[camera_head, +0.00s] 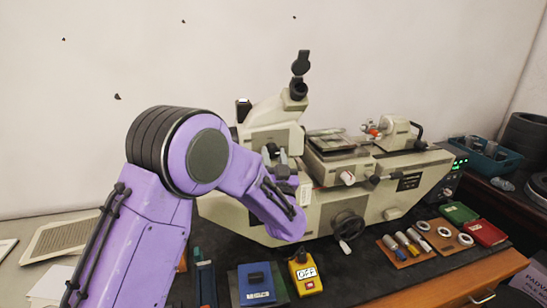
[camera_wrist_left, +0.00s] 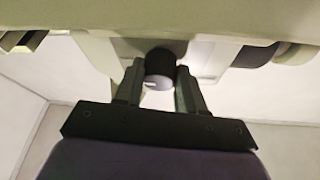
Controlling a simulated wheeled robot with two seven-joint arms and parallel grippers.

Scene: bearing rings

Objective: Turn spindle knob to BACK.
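The machine (camera_head: 330,205) is a cream bench instrument with an eyepiece tube. In the left wrist view a short dark round knob with a pale end face (camera_wrist_left: 158,70) sticks out below the machine body; it looks like the spindle knob. My left gripper (camera_wrist_left: 159,82) has one dark finger on each side of it, very close; whether they press on it I cannot tell. In the head view my left gripper (camera_head: 284,165) is at the machine's front left, partly hidden by my purple arm, and I cannot make out this knob or its marking there.
A handwheel (camera_head: 347,226) sits low on the machine front. On the dark mat stand a yellow box marked OFF (camera_head: 305,272) and a blue box (camera_head: 256,285). A brown tray with small cylinders (camera_head: 405,248), rings and red (camera_head: 485,232) and green cases lie at the right.

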